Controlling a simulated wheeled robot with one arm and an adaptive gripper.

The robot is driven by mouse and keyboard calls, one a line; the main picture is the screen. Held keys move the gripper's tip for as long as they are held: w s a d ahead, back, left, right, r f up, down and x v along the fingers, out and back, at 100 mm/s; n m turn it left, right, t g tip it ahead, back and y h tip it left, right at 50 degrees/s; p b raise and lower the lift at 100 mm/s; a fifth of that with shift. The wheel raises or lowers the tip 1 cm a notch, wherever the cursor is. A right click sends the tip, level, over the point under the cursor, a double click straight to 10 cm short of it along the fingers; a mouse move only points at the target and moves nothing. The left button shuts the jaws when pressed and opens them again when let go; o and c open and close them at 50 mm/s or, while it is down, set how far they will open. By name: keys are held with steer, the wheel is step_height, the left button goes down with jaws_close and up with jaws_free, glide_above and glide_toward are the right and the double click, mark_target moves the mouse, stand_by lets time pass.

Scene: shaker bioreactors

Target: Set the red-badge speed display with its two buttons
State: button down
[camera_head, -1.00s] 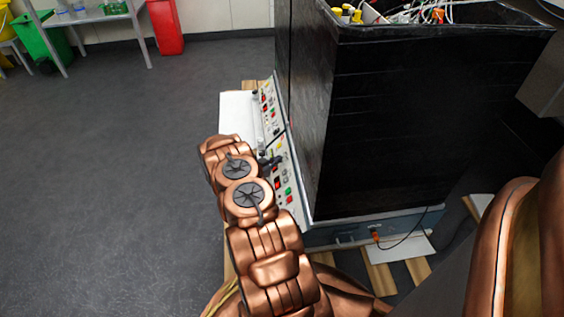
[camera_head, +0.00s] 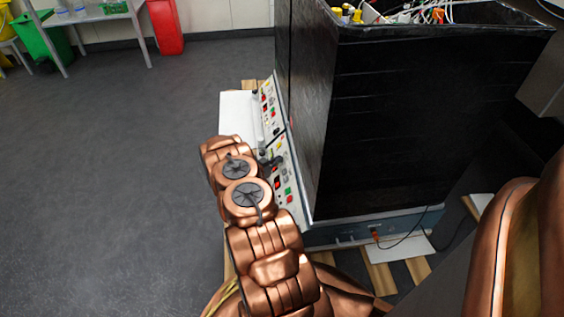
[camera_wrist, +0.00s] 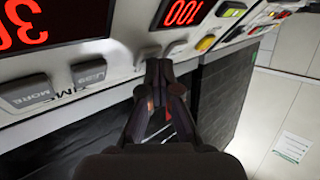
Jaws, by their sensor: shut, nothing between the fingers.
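In the wrist view, a dark display with red digits that look like 100 (camera_wrist: 184,12) sits at the top, cut by the edge. Two small grey buttons lie below it, a left one (camera_wrist: 148,54) and a right one (camera_wrist: 175,48). My gripper (camera_wrist: 165,64) is shut and empty, its tips right by these two buttons; I cannot tell whether they touch. In the head view, my gripper (camera_head: 271,163) is at the near control panel (camera_head: 289,204), partly hidden by my arm. No red badge can be made out clearly.
A yellow button (camera_wrist: 206,43) is to the right. A black box (camera_head: 400,120) rises beside the panels. Open floor (camera_head: 110,190) lies left.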

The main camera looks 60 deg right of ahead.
steer(key=shift+s+f, duration=0.1)
stand_by(0.4)
steer(key=shift+w+a+r+p, duration=0.35)
steer(key=shift+w+r, duration=0.1)
steer(key=shift+r, duration=0.1)
steer(key=shift+w+a+r+p, duration=0.25)
steer(key=shift+w+a+r, duration=0.35)
steer(key=shift+w+r, duration=0.2)
steer(key=shift+w+a+r+p, duration=0.2)
steer(key=shift+w+a+r, duration=0.45)
steer(key=shift+r, duration=0.25)
steer(key=shift+d, duration=0.1)
stand_by(0.3)
